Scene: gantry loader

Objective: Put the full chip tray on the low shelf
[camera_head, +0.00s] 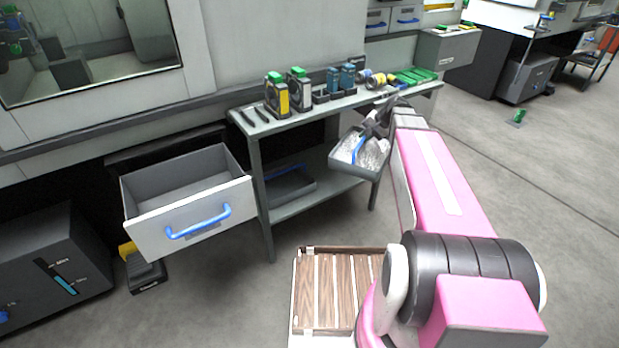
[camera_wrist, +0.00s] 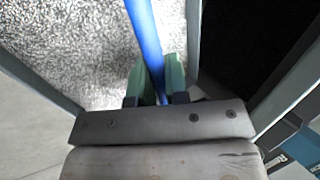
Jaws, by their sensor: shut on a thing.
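The full chip tray is a grey tray (camera_head: 340,160) heaped with silvery metal chips, with a blue handle bar. My gripper (camera_head: 366,134) is shut on that blue handle and holds the tray at the right front of the narrow side table. In the wrist view my gripper (camera_wrist: 160,80) has its greenish fingers on either side of the blue handle, and chips fill the tray (camera_wrist: 62,102) around it. The low shelf (camera_head: 320,193) is the lower board of the table. Another dark tray with a blue handle (camera_head: 290,183) sits on its left part.
An empty grey drawer (camera_head: 188,230) with a blue handle stands open left of the table. The table top (camera_head: 250,125) carries several devices and tools. A wooden slatted pallet (camera_head: 325,290) lies on the floor in front. The right part of the shelf looks clear.

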